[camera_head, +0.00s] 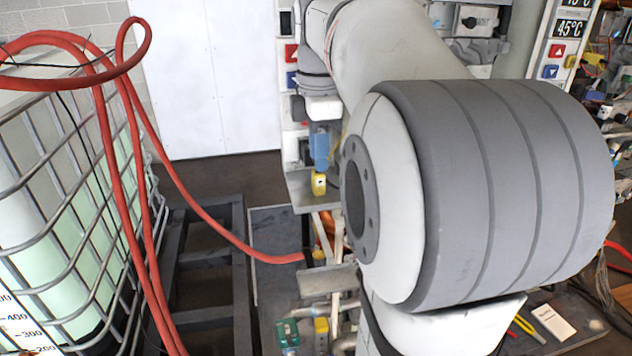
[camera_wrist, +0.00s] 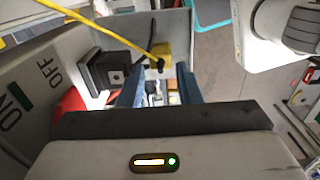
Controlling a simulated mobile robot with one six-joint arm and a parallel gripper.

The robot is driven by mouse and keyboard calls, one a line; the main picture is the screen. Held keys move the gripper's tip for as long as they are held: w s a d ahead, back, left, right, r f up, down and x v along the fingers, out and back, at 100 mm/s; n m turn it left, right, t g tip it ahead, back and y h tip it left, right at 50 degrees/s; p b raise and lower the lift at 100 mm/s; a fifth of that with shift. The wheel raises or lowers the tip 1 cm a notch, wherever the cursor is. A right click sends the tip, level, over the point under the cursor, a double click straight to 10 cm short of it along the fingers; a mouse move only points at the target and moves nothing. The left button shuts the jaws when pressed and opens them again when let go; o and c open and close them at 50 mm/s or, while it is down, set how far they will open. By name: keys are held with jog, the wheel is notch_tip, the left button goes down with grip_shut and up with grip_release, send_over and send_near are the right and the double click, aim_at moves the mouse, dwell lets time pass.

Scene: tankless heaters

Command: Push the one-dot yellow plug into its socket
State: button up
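A yellow plug (camera_wrist: 160,50) with a yellow cable running off to the upper left is just beyond my fingertips in the wrist view. A yellow plug also shows just below my blue finger in the head view (camera_head: 319,184). I cannot make out a dot on it. My gripper (camera_wrist: 162,72) has its two blue fingers apart, one on each side of the plug's line; no clear contact shows. In the head view, my gripper (camera_head: 321,148) points down above the plug. I cannot tell which socket belongs to this plug.
A black square fitting (camera_wrist: 107,72) stands left of my fingers, beside a panel marked ON and OFF (camera_wrist: 30,95). In the head view, a green block (camera_head: 288,334) and another yellow block (camera_head: 321,335) sit lower down. A red hose (camera_head: 205,215) loops at left, by a caged tank (camera_head: 60,220).

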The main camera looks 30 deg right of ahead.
aim_at(318, 174)
jog(key=shift+f+p, duration=0.5)
jog(key=shift+f, duration=2.05)
jog(key=shift+c, duration=0.4)
jog(key=c, duration=0.5)
